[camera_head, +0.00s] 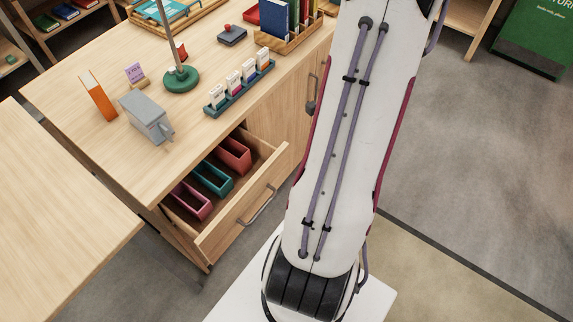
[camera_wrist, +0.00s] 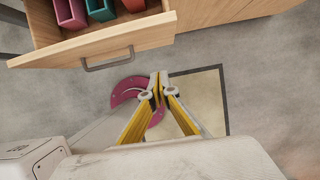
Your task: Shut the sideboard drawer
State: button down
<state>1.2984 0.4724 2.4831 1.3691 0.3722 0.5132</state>
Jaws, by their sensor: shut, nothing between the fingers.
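The sideboard (camera_head: 165,160) has a pale wood top, and its drawer (camera_head: 240,213) is pulled well out, with a grey bar handle (camera_head: 262,205) on the front. Pink, teal and red bins stand inside it. In the wrist view the drawer front (camera_wrist: 92,47) and its handle (camera_wrist: 108,62) show at the upper left. My gripper (camera_wrist: 159,76) is shut and empty, with its fingertips together below and to the right of the handle, apart from the drawer. In the head view my arm hides the gripper.
On the sideboard top stand a grey box-shaped object (camera_head: 147,116), a green lamp base (camera_head: 181,80), an orange bookend (camera_head: 98,96) and a rack of small cards (camera_head: 240,86). Another wooden table (camera_head: 60,205) is at the left. Grey floor (camera_head: 470,150) is clear at the right.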

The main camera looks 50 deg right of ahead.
jog(key=shift+w+f, duration=0.1)
jog(key=shift+f, duration=0.05)
dwell(0.3)
send_over(280, 172)
jog(key=s, duration=0.2)
notch_tip(280, 172, down, 9)
jog(key=shift+s, duration=0.2)
dwell(1.0)
jog(key=shift+w, duration=0.1)
dwell(0.3)
jog(key=w, duration=1.7)
jog(key=shift+w, duration=0.55)
jog(key=shift+s, duration=0.2)
